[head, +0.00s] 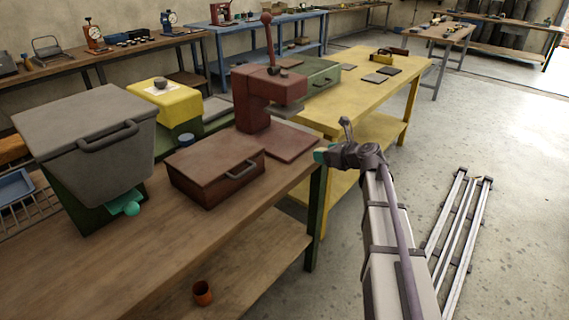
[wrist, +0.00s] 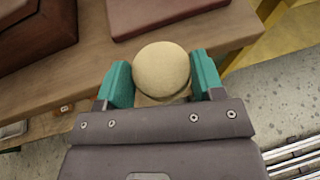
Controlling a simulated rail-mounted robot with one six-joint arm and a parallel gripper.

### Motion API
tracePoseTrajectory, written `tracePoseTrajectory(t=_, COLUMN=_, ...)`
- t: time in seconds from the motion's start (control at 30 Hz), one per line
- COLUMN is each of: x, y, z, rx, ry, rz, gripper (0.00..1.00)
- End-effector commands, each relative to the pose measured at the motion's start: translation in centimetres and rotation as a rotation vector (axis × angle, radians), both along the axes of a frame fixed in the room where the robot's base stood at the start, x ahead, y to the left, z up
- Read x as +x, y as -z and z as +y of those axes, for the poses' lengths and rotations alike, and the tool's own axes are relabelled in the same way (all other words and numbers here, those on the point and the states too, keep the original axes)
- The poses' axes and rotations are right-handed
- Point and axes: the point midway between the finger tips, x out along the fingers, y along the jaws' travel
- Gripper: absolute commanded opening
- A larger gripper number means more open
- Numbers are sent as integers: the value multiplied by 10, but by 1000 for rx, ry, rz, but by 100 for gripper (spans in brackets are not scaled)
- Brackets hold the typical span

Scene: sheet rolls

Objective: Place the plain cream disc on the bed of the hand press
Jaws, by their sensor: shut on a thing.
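The plain cream disc (wrist: 162,69) is between the teal fingers of my gripper (wrist: 160,76) in the wrist view, which is shut on it. In the head view my gripper (head: 322,156) is just right of the workbench's end, and I cannot make out the disc there. The dark red hand press (head: 258,102) stands on the bench with its lever upright. Its flat bed (head: 292,146) extends to the front right and looks bare where it shows. The bed (wrist: 150,14) is also at the top of the wrist view, beyond the disc and apart from it.
A brown lidded box (head: 205,170) with a handle sits left of the bed. A large grey lidded bin (head: 85,140) stands farther left. A yellow table (head: 345,90) is behind the press. The concrete floor (head: 470,130) to the right is mostly open, with metal rails near the arm.

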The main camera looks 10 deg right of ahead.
Motion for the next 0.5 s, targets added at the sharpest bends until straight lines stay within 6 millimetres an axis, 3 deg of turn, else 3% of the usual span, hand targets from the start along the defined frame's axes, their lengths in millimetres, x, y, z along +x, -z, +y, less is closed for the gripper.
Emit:
tracePoseTrajectory(t=0.03, x=0, y=13, z=-2, rx=0, ry=1, rz=0, gripper=34)
tracePoseTrajectory(t=0.27, x=6, y=9, z=0, rx=-1, ry=-3, rz=-1, gripper=34)
tracePoseTrajectory(t=0.37, x=27, y=9, z=12, rx=0, ry=-5, rz=0, gripper=34)
tracePoseTrajectory(t=0.5, x=70, y=9, z=37, rx=0, ry=-5, rz=0, gripper=34)
